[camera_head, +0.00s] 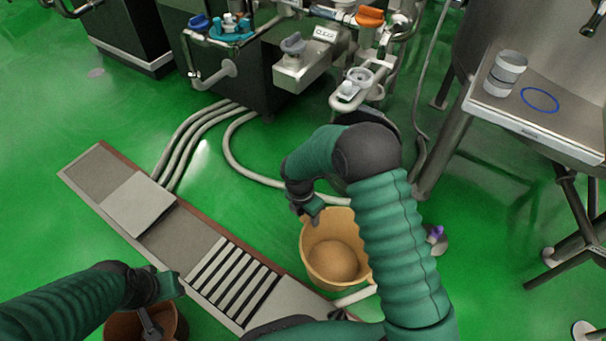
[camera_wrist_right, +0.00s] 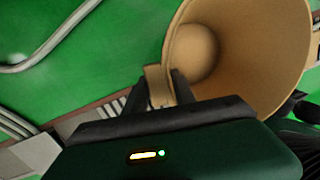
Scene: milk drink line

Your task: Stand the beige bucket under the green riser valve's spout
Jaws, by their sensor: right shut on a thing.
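The beige bucket (camera_head: 335,262) is in front of me, right of the floor drain, upright with its open mouth up. My right gripper (camera_head: 312,212) is shut on a tab at its rim. In the right wrist view the fingers (camera_wrist_right: 162,92) pinch this tab and the bucket's inside (camera_wrist_right: 245,60) shows. I cannot tell if the bucket touches the floor. A teal-green valve (camera_head: 230,28) sits on pipework at the back left, with a pipe (camera_head: 196,78) bending down beside it. My left gripper (camera_head: 160,300) is at a brown bucket (camera_head: 118,326); its jaws are unclear.
A drain channel (camera_head: 180,240) with plates and a slatted grate crosses the floor. Hoses (camera_head: 240,160) lie between it and the dark machine.

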